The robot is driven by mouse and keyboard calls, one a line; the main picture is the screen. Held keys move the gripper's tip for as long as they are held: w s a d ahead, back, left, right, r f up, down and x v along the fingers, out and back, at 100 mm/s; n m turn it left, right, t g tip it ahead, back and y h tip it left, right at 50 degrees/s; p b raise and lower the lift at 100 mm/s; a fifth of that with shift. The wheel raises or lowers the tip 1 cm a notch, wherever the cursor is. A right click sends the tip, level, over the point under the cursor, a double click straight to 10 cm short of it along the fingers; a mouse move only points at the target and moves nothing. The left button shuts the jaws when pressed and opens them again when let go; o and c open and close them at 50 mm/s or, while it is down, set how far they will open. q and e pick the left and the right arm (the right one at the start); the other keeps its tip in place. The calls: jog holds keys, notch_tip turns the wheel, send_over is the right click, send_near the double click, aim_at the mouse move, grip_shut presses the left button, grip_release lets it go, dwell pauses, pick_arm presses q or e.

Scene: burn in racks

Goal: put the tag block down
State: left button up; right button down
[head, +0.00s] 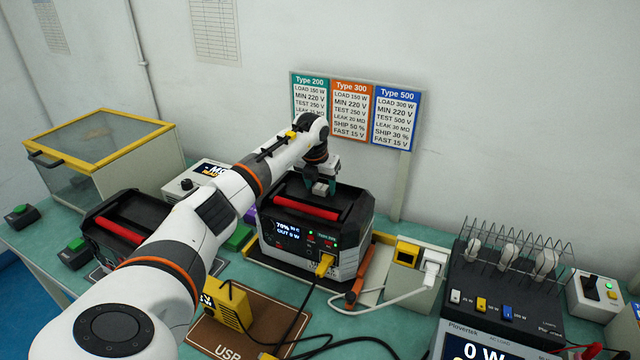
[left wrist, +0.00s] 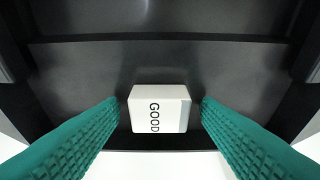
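The tag block (left wrist: 159,108) is a small white block marked GOOD. In the left wrist view it rests against the dark top of the black-and-grey power station (head: 345,230). My left gripper (head: 322,187) points down over the back part of that top. Its teal fingers (left wrist: 160,112) stand on either side of the block, with a narrow gap at each side, so it is open around the block. In the head view the block is mostly hidden between the fingers. My right gripper is not in view.
A red handle (head: 306,208) lies along the power station's front top. A yellow plug (head: 325,264) with a black cable is in its front. A sign board (head: 357,110) stands behind. A second power station (head: 120,235) is at left, and a load unit (head: 505,290) at right.

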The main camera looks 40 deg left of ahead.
aim_at(316, 199)
pick_arm(q)
jog(key=shift+r, duration=0.1)
jog(key=b+v, duration=0.2)
jog(key=v, duration=1)
jog(key=shift+b, duration=0.35)
jog(key=shift+s, duration=0.1)
